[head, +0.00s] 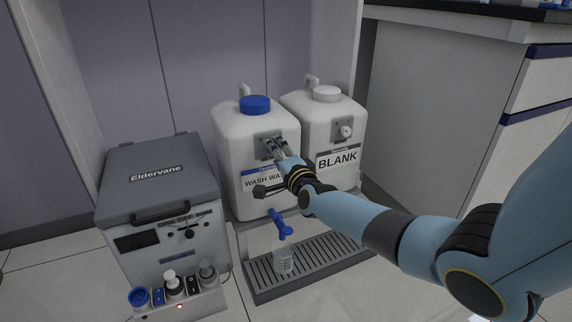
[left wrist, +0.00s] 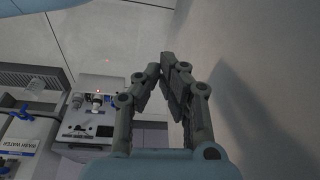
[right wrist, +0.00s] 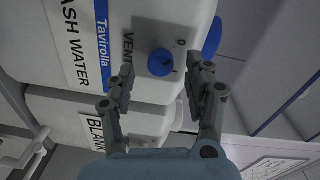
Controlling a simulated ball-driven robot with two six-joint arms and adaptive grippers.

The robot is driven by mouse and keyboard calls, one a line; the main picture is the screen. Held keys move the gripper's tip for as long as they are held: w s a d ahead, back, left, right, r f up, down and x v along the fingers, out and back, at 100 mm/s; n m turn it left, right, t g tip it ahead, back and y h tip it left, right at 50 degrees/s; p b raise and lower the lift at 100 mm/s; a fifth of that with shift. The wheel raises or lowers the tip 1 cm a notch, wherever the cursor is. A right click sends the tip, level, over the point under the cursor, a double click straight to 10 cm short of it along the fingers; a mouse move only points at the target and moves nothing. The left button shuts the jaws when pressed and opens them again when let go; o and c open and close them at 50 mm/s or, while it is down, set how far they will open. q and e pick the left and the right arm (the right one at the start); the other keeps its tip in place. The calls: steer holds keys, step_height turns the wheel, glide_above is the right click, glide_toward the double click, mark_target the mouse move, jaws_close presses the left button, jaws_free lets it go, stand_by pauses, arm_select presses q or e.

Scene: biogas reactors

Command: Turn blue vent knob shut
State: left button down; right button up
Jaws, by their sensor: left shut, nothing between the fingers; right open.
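The blue vent knob (right wrist: 160,62) is on the WASH WATER jug, next to the printed word VENT. My right gripper (right wrist: 166,74) is open, with one finger on each side of the knob in the right wrist view; contact is not clear. In the head view my right gripper (head: 274,148) is at the front plate of the white WASH WATER jug (head: 230,140) and hides the knob. My left gripper (left wrist: 168,62) is shut and empty, beside a plain pale surface in the left wrist view and away from the jugs. It is outside the head view.
The BLANK jug (head: 323,110) with a white knob (head: 346,131) stands close on the right. A grey Eldervane box (head: 158,175) stands on the left.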

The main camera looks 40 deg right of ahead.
steer(key=v, duration=1)
steer(key=shift+s+f, duration=0.15)
